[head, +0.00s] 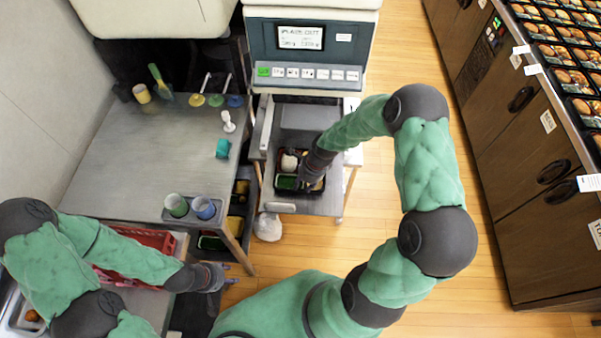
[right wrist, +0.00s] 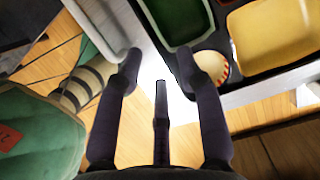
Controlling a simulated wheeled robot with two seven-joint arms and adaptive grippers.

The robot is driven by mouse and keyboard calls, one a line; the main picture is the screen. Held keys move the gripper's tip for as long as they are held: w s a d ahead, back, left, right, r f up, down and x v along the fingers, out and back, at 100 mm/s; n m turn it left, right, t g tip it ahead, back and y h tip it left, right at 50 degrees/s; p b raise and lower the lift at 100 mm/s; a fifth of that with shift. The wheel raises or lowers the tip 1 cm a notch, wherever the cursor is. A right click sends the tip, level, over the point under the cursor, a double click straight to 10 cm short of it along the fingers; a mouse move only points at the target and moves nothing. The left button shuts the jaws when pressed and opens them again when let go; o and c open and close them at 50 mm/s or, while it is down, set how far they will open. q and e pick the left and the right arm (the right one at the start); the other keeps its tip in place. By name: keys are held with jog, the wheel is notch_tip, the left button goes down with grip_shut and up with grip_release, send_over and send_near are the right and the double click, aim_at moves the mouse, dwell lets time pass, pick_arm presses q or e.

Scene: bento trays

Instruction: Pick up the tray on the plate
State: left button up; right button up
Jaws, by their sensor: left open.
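The tray (head: 279,160) is a small dark tray with a reddish rim, holding a white item and green items. It lies on the grey plate (head: 315,203) below the machine. In the right wrist view the tray (right wrist: 226,50) shows a green section, a yellow section and a round pale item. My left gripper (head: 230,274) is open and empty, away from the tray.
The machine (head: 305,45) with a display stands behind the plate. A grey table (head: 140,150) at left carries cups (head: 176,205) and small utensils. A red basket (head: 150,238) is near my left arm. Wooden cabinets (head: 520,170) stand right; the floor between is clear.

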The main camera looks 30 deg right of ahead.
aim_at(297, 195)
jog(key=b+x, duration=0.1)
jog(key=x, duration=0.4)
jog(key=shift+s+f, duration=0.1)
jog(key=shift+s, duration=0.1)
grip_shut()
